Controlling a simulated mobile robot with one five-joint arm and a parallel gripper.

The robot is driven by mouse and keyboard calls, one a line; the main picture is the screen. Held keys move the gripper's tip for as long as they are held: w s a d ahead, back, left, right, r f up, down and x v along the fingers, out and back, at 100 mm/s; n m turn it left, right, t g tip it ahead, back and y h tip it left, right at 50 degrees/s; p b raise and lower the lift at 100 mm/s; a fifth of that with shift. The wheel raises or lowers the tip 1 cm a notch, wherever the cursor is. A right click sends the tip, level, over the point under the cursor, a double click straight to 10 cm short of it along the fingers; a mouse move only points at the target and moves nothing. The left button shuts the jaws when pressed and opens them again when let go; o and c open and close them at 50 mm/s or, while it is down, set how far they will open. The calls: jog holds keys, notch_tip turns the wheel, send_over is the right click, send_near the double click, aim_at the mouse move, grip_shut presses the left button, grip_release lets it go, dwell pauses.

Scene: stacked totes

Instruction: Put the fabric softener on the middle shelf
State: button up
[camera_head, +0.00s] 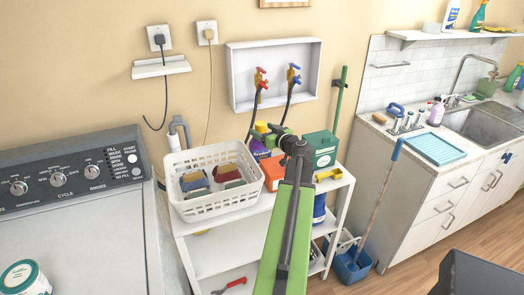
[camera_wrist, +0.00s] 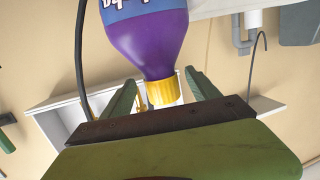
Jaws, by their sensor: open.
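A purple bottle with a yellow cap (camera_wrist: 150,38), which looks like the fabric softener, fills the top middle of the wrist view. It appears cap-down there, and its label is partly cut off. My gripper (camera_wrist: 163,88) is open, with one finger on each side of the yellow cap; I cannot tell whether they touch it.
A white basket (camera_head: 212,207) with folded cloths stands on the cart's top at left. An orange box (camera_head: 272,171) and a green box (camera_head: 321,150) stand near my gripper. A washer (camera_head: 75,225) is left; a mop bucket (camera_head: 352,262) is right.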

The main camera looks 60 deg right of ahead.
jog(key=x, duration=0.4)
jog(key=shift+w+d+f+b, duration=0.1)
jog(key=shift+w+b, duration=0.2)
jog(key=shift+s, duration=0.1)
jog(key=shift+c, duration=0.5)
grip_shut()
